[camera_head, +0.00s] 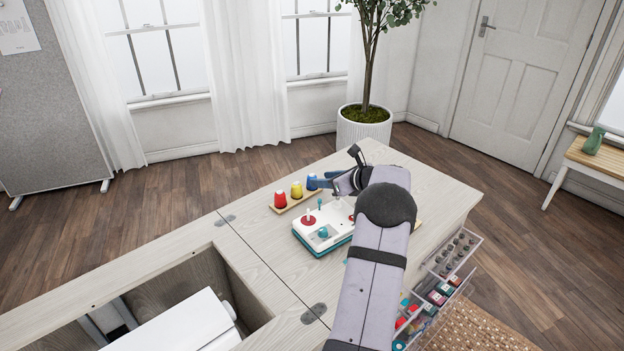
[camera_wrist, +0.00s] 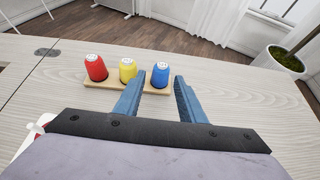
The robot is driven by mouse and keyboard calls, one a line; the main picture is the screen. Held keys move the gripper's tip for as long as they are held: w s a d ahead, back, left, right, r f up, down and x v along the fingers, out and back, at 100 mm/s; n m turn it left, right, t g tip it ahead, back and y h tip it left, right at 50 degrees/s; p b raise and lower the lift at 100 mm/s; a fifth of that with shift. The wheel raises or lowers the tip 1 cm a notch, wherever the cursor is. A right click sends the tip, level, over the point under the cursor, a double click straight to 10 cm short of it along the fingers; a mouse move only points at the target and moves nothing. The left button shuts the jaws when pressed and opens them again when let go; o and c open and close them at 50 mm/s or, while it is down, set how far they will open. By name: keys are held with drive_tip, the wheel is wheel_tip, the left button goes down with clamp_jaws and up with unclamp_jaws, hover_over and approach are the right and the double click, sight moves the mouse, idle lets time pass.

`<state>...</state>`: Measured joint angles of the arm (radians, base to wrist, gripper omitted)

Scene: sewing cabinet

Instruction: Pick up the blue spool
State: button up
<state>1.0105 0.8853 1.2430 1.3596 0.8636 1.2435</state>
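The blue spool (camera_head: 312,182) stands upright at the right end of a small wooden tray (camera_head: 294,202), in a row with a yellow and a red one. In the wrist view the blue spool (camera_wrist: 160,76) shows ahead of my gripper (camera_wrist: 154,94), in line with the gap between its two blue fingers. The fingers are apart and nothing is between them. In the head view my gripper (camera_head: 326,183) is close to the spool on its right side, and my arm hides part of the table.
The yellow spool (camera_wrist: 127,70) and red spool (camera_wrist: 96,68) stand left of the blue one. A white and teal device (camera_head: 324,225) sits in front of the tray. Clear drawers (camera_head: 440,285) stick out at the table's right side. The cabinet opening (camera_head: 205,280) is at left.

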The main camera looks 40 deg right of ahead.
drive_tip(key=shift+p+x, duration=0.65)
drive_tip(key=shift+x, duration=3.05)
drive_tip(key=shift+s+d+f, duration=0.1)
drive_tip(key=shift+d, duration=0.05)
drive_tip(key=c, duration=0.8)
